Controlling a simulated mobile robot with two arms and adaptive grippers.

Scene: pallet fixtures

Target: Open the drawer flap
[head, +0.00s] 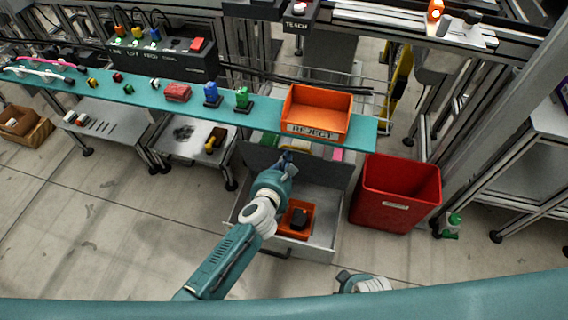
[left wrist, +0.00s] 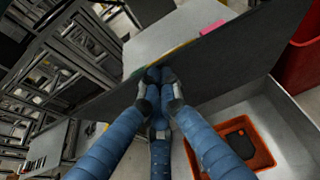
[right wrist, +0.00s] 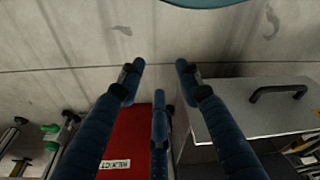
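The drawer flap (head: 325,173) is a dark grey panel standing across the rear of the pulled-out drawer (head: 322,240), below the teal shelf. It also shows as a dark slanting board in the left wrist view (left wrist: 225,62). My left gripper (head: 287,158) is at the flap's upper edge. In the left wrist view, its blue fingers (left wrist: 158,78) are drawn together in front of the panel, tips level with that edge; I see no panel between them. My right gripper (right wrist: 158,72) is open and empty, above the floor near the red bin (right wrist: 130,135) and the drawer.
An orange tray (head: 283,217) with a dark item lies in the drawer. The red bin (head: 377,205) stands right of it. An orange reject bin (head: 292,100) sits on the teal shelf (head: 363,127) above. The floor at front left is clear.

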